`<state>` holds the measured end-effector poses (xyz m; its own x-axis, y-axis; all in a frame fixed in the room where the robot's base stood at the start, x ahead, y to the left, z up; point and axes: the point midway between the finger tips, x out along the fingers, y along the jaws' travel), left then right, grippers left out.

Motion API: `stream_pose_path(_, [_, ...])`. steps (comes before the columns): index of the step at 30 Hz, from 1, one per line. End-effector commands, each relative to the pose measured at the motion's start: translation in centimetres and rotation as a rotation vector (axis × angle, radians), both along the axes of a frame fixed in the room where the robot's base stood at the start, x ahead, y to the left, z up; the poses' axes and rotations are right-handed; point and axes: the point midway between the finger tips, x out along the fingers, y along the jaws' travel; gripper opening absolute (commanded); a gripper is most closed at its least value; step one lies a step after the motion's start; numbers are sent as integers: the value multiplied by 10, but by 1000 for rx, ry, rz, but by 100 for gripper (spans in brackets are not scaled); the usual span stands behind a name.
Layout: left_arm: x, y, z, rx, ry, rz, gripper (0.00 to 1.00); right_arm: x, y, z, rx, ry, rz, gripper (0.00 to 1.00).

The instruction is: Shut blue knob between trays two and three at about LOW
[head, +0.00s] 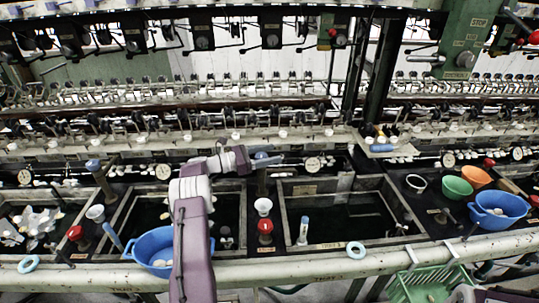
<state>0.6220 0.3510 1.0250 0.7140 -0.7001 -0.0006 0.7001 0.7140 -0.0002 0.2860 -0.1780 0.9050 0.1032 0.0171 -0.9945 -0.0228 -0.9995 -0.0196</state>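A blue knob (262,156) tops a dark post between two water-filled trays, the middle-left tray (122,213) and the middle-right tray (284,214). My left arm rises from the bottom of the head view, and its gripper (252,160) points right, at the knob. The fingertips overlap the knob in the picture. I cannot tell whether they touch it or how far they are closed. The LOW marking is too small to read. My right gripper is not in view.
A red knob (265,226) and a white cup (263,206) stand below the post. A blue basin (147,246) is partly behind my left arm. Another blue knob (94,166) is further left. Dial gauges (312,163) and reeling machinery line the back.

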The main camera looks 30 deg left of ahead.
Motion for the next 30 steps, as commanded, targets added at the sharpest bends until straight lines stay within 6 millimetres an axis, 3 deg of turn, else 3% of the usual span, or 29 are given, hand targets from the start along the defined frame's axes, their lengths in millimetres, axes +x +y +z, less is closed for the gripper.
stream_pose_path(5, [-9, 10, -1, 1, 1, 4, 62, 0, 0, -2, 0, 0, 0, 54])
stream_pose_path(15, [-58, 57, -1, 0, 0, 2, 62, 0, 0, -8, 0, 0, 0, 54])
stream_pose_path(30, [-64, 63, 0, 0, 0, -1, 62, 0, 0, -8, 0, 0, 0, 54])
